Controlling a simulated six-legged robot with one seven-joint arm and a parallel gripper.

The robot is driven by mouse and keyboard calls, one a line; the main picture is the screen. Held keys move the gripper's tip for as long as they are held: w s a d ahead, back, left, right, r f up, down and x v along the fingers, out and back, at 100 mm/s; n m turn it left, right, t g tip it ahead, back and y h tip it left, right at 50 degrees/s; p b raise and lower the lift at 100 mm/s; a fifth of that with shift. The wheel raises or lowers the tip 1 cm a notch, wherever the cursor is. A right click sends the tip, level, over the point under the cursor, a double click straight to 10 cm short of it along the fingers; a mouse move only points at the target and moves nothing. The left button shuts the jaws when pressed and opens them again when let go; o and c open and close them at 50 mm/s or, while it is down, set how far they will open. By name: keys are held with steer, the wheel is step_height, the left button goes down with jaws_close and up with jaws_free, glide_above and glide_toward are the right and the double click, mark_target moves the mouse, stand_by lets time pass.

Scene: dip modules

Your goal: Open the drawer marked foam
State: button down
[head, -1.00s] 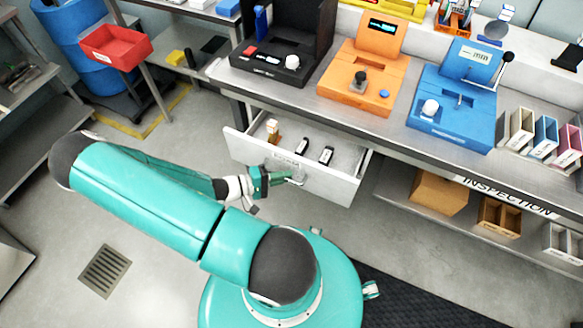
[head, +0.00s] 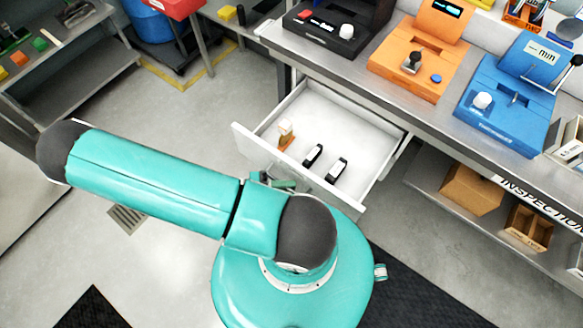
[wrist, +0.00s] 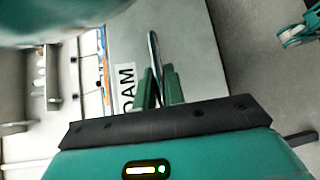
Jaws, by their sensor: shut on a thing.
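The white drawer (head: 335,118) stands well out from under the bench. Inside it lie two small black-and-white items (head: 325,164) and an upright tan-and-orange piece (head: 285,134) near the front. In the wrist view the drawer's grey front (wrist: 190,50) bears a white label (wrist: 126,86) whose visible letters read "OAM"; its first letter is hidden. My gripper (wrist: 158,90) has its green fingers closed on the thin metal handle (wrist: 153,50) beside the label. In the head view my gripper (head: 284,184) is mostly hidden behind my teal arm, at the drawer front.
The bench above carries a black device (head: 330,30), an orange device (head: 420,55) and a blue device (head: 505,100). A lower shelf at right holds cardboard boxes (head: 470,189). A red bin (head: 172,6) is at the upper left. Open floor lies left of the drawer.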

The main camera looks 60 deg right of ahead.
steer(key=shift+w+a, duration=0.15)
steer(key=shift+a, duration=0.4)
steer(key=c, duration=1.5)
jaws_free()
steer(key=v, duration=1.3)
steer(key=shift+w+a, duration=0.2)
steer(key=shift+w, duration=0.05)
steer(key=shift+r, duration=0.2)
